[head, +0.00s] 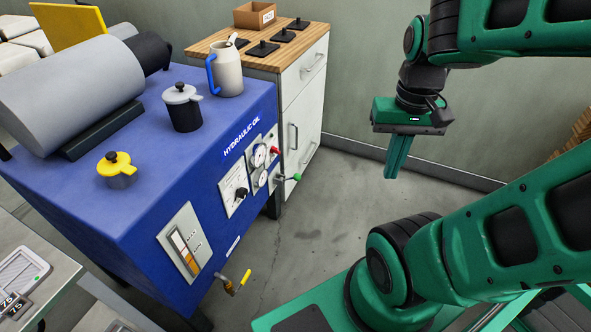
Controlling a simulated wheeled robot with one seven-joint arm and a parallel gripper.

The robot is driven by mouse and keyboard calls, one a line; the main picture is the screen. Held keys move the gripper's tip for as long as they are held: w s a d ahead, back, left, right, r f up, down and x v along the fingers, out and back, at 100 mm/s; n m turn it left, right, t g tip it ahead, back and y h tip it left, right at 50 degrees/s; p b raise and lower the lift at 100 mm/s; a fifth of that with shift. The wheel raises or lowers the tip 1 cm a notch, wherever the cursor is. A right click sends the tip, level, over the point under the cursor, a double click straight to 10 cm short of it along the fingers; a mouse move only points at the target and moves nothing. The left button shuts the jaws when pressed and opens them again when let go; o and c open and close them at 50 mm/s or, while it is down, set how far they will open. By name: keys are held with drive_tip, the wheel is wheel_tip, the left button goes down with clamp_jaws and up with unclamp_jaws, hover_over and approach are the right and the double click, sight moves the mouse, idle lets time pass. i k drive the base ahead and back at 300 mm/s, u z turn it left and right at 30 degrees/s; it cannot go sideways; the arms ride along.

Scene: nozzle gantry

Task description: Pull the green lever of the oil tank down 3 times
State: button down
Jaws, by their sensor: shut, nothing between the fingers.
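The oil tank (180,125) is a big blue box with a "HYDRAULIC OIL" label on its front at the left. Its green lever (290,178) is a short rod with a green knob, sticking out from the right end of the front panel, below a red knob (270,150). My gripper (397,172) hangs pointing down, to the right of the lever and clear of it. Its green fingers are together, with nothing between them.
A yellow-handled valve (240,282) juts from the tank's lower front. A white cabinet (303,100) with a wooden top stands behind the tank. A beige jug (226,70) stands on the tank's top. Bare floor (310,225) lies between the tank and my arm.

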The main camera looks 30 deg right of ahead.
sight(297, 177)
drive_tip(key=z, duration=0.2)
drive_tip(key=i, duration=1.25)
drive_tip(key=z, duration=0.35)
